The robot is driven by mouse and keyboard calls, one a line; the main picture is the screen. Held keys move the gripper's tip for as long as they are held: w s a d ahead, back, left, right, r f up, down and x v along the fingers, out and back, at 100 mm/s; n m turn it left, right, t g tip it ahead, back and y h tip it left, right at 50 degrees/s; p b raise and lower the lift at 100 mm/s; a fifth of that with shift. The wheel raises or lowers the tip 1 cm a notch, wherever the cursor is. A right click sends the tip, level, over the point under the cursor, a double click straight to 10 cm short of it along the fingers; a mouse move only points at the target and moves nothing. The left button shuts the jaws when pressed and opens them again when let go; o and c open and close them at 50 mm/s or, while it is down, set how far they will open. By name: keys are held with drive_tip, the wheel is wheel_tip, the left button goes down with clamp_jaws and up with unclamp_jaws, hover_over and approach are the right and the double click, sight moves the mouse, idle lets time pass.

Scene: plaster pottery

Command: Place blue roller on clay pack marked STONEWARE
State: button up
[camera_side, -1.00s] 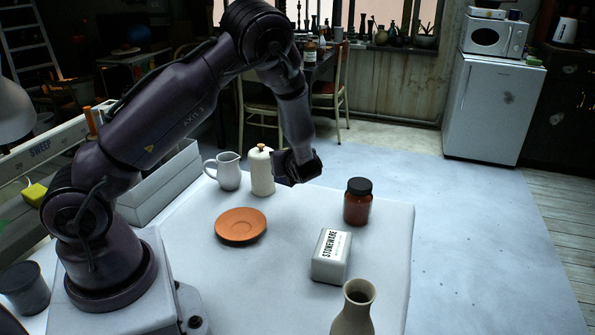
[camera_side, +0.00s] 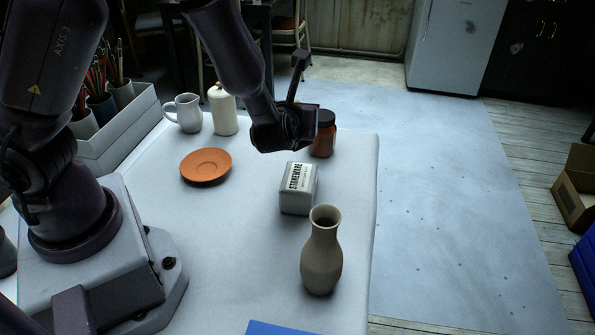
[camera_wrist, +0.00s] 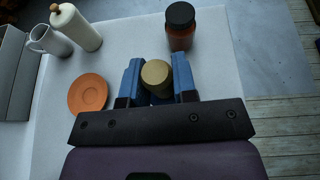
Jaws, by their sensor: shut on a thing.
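The clay pack marked STONEWARE (camera_side: 299,190) is a pale grey block on the white table, label facing up. My gripper (camera_side: 288,135) is above the table behind the pack, in front of the amber jar in the picture. In the wrist view, my gripper (camera_wrist: 157,80) has its two blue fingers closed around a short upright piece with a round tan end, apparently the blue roller (camera_wrist: 155,73). Dark blue shows beneath that end. The roller cannot be made out in the side view. The pack is not visible in the wrist view.
The amber jar (camera_side: 323,143) stands close to my gripper. A beige vase (camera_side: 321,262) stands in front of the pack. An orange saucer (camera_side: 206,165), white jug (camera_side: 184,112) and cream bottle (camera_side: 223,110) are to the left. A blue sheet (camera_side: 285,327) lies at the bottom edge.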

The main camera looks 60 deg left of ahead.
drive_tip(key=f, duration=0.3)
drive_tip(key=shift+w+d+f+m, duration=0.2)
drive_tip(key=shift+d+m, duration=0.2)
drive_tip(key=shift+f, duration=2.25)
